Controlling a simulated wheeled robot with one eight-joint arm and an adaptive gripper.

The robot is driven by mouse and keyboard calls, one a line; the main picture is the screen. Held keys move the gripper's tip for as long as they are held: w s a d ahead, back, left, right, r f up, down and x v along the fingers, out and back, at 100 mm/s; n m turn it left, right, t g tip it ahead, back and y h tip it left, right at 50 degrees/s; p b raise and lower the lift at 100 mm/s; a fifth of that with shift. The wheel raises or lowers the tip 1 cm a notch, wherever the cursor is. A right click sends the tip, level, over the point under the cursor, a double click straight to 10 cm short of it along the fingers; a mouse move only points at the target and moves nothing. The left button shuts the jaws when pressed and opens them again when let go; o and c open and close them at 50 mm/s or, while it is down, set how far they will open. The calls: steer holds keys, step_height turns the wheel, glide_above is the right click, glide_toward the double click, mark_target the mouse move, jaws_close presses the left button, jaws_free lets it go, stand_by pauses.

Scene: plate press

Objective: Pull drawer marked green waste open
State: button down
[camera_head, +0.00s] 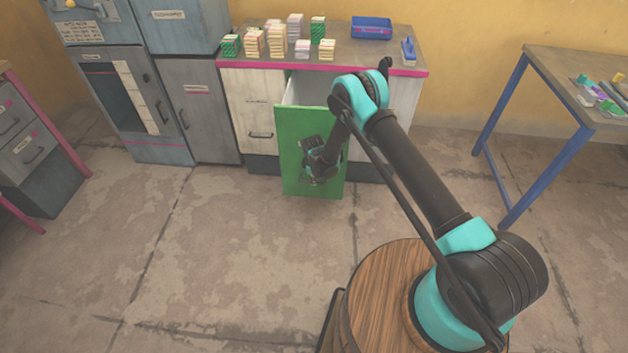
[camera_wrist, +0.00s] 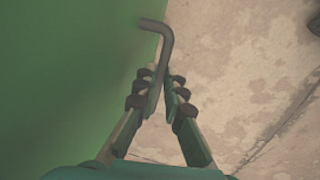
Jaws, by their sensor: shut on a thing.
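The drawer with the green front (camera_head: 295,170) stands out from the pale cabinet under the counter, and its light inside shows behind the top edge. Its front also fills the left of the wrist view (camera_wrist: 60,70). Any marking on it is hidden or unreadable. A dark bent bar handle (camera_wrist: 165,42) sticks out from the green front. My gripper (camera_wrist: 166,88) is shut on the handle, with a finger on each side of it. In the head view my gripper (camera_head: 318,172) is in front of the green face and hides the handle.
The counter (camera_head: 345,62) above holds stacked blocks (camera_head: 255,42), a blue tray (camera_head: 371,28) and a small blue tool (camera_head: 408,50). Grey cabinets (camera_head: 205,110) stand at left, a blue-legged table (camera_head: 570,75) at right. The floor (camera_head: 230,250) before the drawer is clear.

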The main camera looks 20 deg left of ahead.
steer(key=c, duration=1.9)
jaws_free()
steer(key=r, duration=0.4)
steer(key=s+r, duration=0.1)
steer(key=r, duration=0.3)
steer(key=s+r, duration=0.1)
steer(key=r, duration=0.2)
steer(key=shift+s+d+r, duration=0.1)
steer(key=shift+d+r, duration=0.15)
steer(key=shift+r, duration=0.15)
steer(key=d+r+m, duration=1)
steer(key=d+r, duration=1.5)
steer(key=d, duration=0.3)
steer(key=s+d+r+m+t, duration=0.1)
steer(key=s+d+r+m, duration=0.45)
steer(key=s+d, duration=0.55)
steer(key=s+d+m, duration=0.1)
steer(key=s+d, duration=0.2)
steer(key=s, duration=0.1)
steer(key=s+d+m, duration=0.2)
steer(key=s+d, duration=0.1)
steer(key=s, duration=0.1)
steer(key=s+d+f+m+t, duration=0.1)
steer(key=s+d+m, duration=0.1)
steer(key=s+d, duration=0.2)
steer(key=shift+s+h, duration=0.3)
steer(key=shift+s, duration=0.05)
